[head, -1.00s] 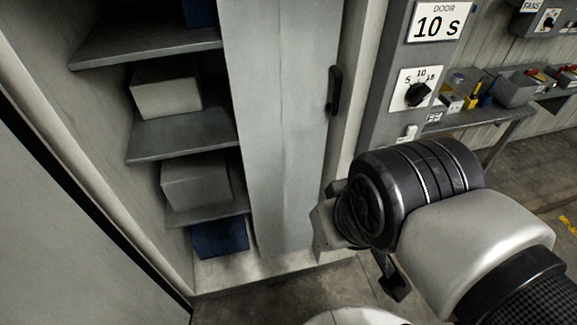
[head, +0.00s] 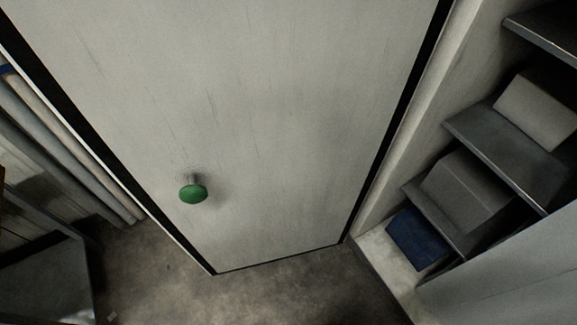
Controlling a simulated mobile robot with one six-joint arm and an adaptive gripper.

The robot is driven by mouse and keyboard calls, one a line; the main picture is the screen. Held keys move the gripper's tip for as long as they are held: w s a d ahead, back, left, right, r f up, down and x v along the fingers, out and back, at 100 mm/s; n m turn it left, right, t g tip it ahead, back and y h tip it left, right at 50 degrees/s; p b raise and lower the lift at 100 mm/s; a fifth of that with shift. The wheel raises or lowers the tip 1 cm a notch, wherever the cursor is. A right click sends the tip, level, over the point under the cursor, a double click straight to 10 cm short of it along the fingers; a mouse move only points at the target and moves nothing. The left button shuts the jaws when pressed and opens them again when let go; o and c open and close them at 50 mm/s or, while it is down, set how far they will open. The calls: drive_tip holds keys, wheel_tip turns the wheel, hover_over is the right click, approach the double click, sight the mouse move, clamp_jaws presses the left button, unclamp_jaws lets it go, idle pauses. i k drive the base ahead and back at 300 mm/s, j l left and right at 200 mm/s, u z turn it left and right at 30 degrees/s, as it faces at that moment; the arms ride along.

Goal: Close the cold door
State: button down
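The cold door (head: 280,110) is a large pale grey panel with a black seal along its edges. A round green knob (head: 193,194) on a short stem sticks out from the face towards me, low and left of centre. The door's right edge meets the pale frame beside the shelves. My gripper is not in view.
A grey panel (head: 510,270) covers the lower right. Bare concrete floor (head: 270,297) lies below the door.

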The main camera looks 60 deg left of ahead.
sight(287, 114)
drive_tip(key=k+j+z, duration=0.2)
drive_tip(key=z, duration=0.25)
drive_tip(key=k+j+z, duration=0.1)
drive_tip(key=z, duration=0.3)
drive_tip(key=k+z, duration=0.45)
drive_tip(key=k+j+z, duration=0.25)
drive_tip(key=k+z, duration=0.2)
drive_tip(key=k, duration=0.2)
drive_tip(key=k+z, duration=0.4)
drive_tip(key=k, duration=0.25)
drive_tip(key=k+l+z, duration=0.1)
drive_tip(key=k+z, duration=0.35)
drive_tip(key=k, duration=0.2)
drive_tip(key=k+u, duration=0.1)
drive_tip(key=u, duration=0.4)
drive_tip(key=k+u, duration=0.1)
drive_tip(key=u, duration=0.35)
drive_tip(key=j+u, duration=0.1)
drive_tip(key=u, duration=0.4)
drive_tip(key=k+j+u, duration=0.15)
drive_tip(key=u, duration=0.6)
drive_tip(key=l, duration=0.25)
